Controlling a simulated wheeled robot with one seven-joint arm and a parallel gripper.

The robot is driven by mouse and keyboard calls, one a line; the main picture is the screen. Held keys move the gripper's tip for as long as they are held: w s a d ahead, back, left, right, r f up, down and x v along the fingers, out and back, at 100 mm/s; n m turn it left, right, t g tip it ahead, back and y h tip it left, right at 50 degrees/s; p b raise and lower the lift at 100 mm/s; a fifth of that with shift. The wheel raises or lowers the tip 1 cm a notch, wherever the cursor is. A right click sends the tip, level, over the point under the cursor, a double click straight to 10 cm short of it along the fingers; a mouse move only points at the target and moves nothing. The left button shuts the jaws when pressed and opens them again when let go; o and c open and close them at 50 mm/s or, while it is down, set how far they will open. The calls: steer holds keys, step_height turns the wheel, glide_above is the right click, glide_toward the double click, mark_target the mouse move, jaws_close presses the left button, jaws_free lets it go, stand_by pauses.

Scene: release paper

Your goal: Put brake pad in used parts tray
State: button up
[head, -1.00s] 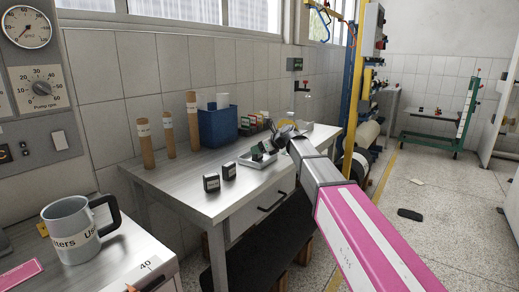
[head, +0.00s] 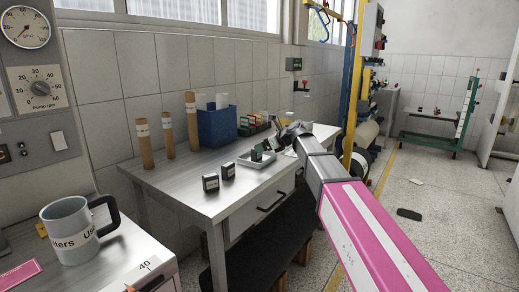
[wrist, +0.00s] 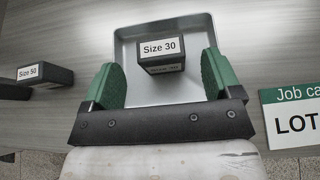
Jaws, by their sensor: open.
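A shallow light tray (head: 243,162) lies on the metal workbench; the wrist view shows its pale rim (wrist: 120,50). No label on it is readable. A black block labelled "Size 30" (wrist: 162,48) sits inside the tray. My gripper (wrist: 160,65) has its green fingers apart on either side of the block, with visible gaps, so it is open and empty. In the head view my gripper (head: 272,148) is over the tray, small and partly hidden by my arm. I cannot tell which object is the brake pad; a dark flat piece (head: 409,214) lies on the floor.
Two more black blocks (head: 210,183) stand left of the tray; one reads "Size 50" (wrist: 45,75). A job card (wrist: 290,115) lies right of the tray. Cardboard tubes (head: 145,145) and a blue bin (head: 217,127) stand behind. A mug (head: 70,230) is on the near surface.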

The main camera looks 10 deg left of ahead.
steer(key=v, duration=0.8)
steer(key=s+d+f+n+h, duration=0.2)
steer(key=d+f+n, duration=0.1)
steer(key=d+f, duration=0.4)
steer(key=s+d+f+n+g+h, duration=0.1)
steer(key=s+d+f+n+h, duration=0.25)
steer(key=f, duration=0.55)
steer(key=s+d+f+n+h, duration=0.15)
steer(key=d+f+n, duration=0.25)
steer(key=d+f, duration=0.45)
steer(key=s+d+f+n+g+h, duration=0.3)
steer(key=s+d+f+n, duration=0.8)
steer(key=s+d+f, duration=0.4)
steer(key=shift+d+f+h, duration=0.25)
steer(key=shift+d+h, duration=0.35)
steer(key=shift+h, duration=0.2)
steer(key=shift+s+a, duration=0.1)
